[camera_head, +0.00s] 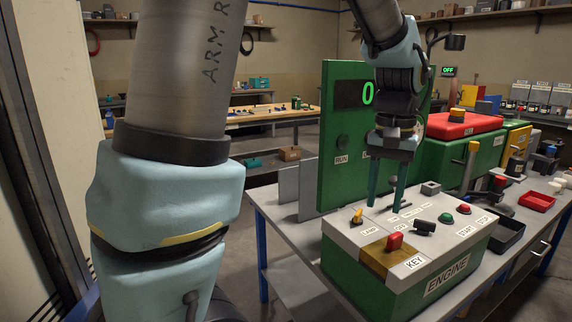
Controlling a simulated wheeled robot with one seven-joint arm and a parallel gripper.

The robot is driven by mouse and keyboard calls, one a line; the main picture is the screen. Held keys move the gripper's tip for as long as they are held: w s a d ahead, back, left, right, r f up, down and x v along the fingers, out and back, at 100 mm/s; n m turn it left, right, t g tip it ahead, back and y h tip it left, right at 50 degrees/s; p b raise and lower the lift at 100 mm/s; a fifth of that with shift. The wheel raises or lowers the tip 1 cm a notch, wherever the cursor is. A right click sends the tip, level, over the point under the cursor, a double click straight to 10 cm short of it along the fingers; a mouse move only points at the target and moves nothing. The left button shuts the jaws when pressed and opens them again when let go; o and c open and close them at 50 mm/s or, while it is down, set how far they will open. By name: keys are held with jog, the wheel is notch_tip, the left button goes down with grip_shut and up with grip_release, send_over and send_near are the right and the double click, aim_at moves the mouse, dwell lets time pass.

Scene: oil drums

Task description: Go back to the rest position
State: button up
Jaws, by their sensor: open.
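My gripper (388,184) hangs from my arm, pointing down, in the middle right of the head view. Its two teal fingers are apart and nothing shows between them. The fingertips are over the back part of the green engine box (345,268) with its pale top panel; I cannot tell whether they touch it. The panel carries a yellow lever switch (357,216), a red key switch (394,242), a dark knob (425,227), a green button (447,217) and a red button (464,209).
A green board (342,140) with a display reading 0 stands behind the box. A red-topped green unit (464,124), a black tray (507,236) and a red tray (536,202) are to the right on the grey table (290,243). A wooden workbench (270,115) stands farther back.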

jog(key=a+f+n, duration=0.2)
jog(key=a+f, duration=0.2)
jog(key=a, duration=0.8)
jog(key=a+f+n+t, duration=0.1)
jog(key=a+f, duration=0.4)
jog(key=a, duration=0.8)
jog(key=shift+w+a+f+n+t, duration=0.25)
jog(key=shift+n+t, duration=0.05)
jog(key=shift+n, duration=0.6)
jog(key=shift+d, duration=0.1)
